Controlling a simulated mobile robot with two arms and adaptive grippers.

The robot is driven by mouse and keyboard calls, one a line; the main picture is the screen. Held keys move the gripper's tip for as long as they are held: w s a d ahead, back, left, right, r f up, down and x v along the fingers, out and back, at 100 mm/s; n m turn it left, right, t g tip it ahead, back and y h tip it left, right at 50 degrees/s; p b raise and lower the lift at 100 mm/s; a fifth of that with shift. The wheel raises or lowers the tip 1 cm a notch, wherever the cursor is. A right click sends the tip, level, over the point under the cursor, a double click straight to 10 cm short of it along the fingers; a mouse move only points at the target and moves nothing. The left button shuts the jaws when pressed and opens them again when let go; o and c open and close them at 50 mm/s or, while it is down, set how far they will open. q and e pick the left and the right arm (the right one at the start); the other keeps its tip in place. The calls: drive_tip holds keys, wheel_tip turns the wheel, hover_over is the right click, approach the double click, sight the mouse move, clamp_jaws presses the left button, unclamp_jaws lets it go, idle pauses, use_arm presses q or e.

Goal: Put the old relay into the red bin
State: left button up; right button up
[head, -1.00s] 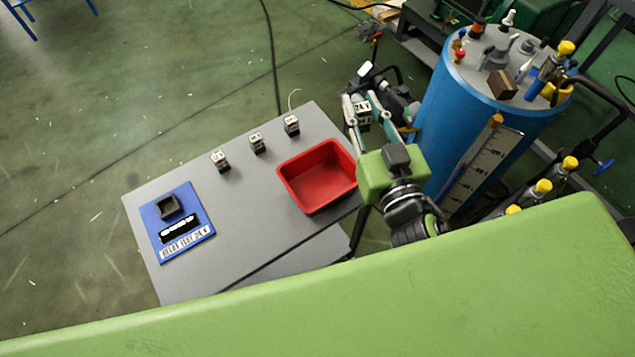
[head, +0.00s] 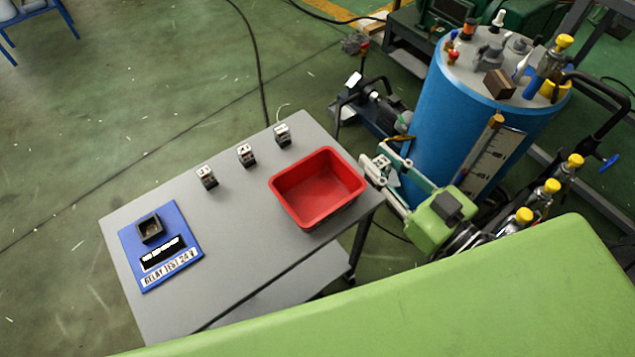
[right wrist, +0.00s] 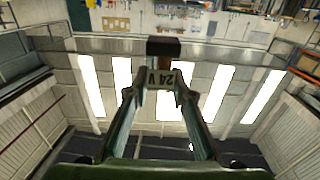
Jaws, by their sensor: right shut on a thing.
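My right gripper (head: 380,168) is shut on a relay (head: 381,160) just right of the red bin in the head view. My left gripper is not in view.
A blue relay test board (head: 185,222) with a dark socket (head: 150,228) lies on the table's (head: 235,215) left end. A blue drum (head: 455,110) with bottles and tools on top stands right of the gripper. The table's middle is clear.

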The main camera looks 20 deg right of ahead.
drive_tip(key=shift+w+a+f, duration=1.3)
drive_tip(key=shift+a+f, duration=0.25)
drive_tip(key=shift+f, duration=0.5)
drive_tip(key=shift+w+a+f, duration=1.25)
drive_tip(key=shift+a+f, duration=0.3)
drive_tip(key=shift+f, duration=0.5)
drive_tip(key=shift+w+a+f, duration=1.3)
drive_tip(key=shift+a+f, duration=0.25)
drive_tip(key=shift+f, duration=0.5)
drive_tip(key=shift+f, duration=0.6)
drive_tip(key=o, duration=1.1)
